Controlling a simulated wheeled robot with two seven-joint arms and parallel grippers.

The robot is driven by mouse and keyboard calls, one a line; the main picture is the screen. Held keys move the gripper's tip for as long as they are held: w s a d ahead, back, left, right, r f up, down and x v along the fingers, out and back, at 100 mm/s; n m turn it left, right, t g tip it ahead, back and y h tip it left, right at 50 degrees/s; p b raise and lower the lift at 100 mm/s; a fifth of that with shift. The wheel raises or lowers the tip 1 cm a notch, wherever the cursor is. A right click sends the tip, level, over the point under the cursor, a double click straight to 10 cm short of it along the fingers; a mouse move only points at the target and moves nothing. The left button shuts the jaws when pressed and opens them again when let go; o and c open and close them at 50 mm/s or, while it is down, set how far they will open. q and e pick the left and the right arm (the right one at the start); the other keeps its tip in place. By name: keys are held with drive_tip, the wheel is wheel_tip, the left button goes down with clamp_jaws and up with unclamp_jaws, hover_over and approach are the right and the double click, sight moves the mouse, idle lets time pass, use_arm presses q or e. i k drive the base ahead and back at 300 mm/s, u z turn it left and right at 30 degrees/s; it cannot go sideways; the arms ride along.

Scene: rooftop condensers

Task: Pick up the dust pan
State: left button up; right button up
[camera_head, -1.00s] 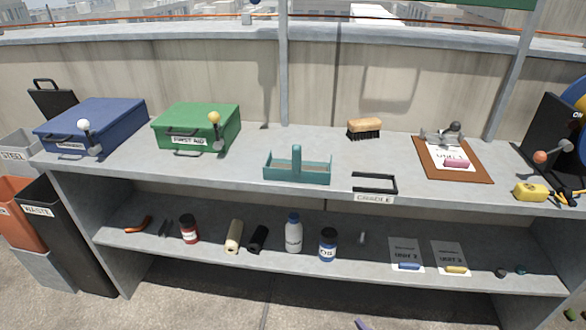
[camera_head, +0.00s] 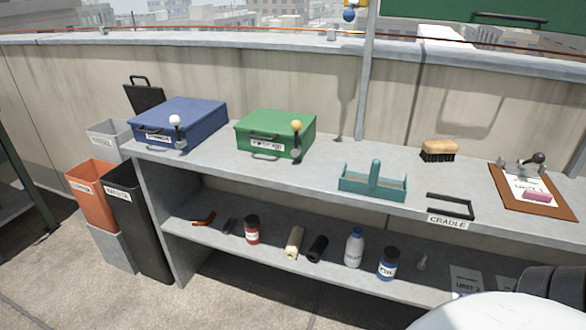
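I see no thing that I can surely name as the dust pan. A black flat panel with a loop handle (camera_head: 143,95) stands behind the bins at the left, by the blue box; I cannot tell what it is. A brush with a wooden back and dark bristles (camera_head: 439,150) rests on the bench top at the right. Neither gripper's fingers are in view. A white and dark grey part of my own body fills the lower right corner and hides part of the lower shelf.
The bench (camera_head: 210,165) carries a blue box (camera_head: 180,120), a green box (camera_head: 275,132), a teal caddy (camera_head: 373,187), a black cradle (camera_head: 450,205) and a clipboard (camera_head: 535,188). Bottles stand on the lower shelf. An orange bin (camera_head: 92,195) and black bin (camera_head: 138,225) stand left. The left floor is open.

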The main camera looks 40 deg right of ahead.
sight(371, 185)
drive_tip(key=u, duration=0.15)
drive_tip(key=i, duration=1.8)
drive_tip(key=z, duration=2.45)
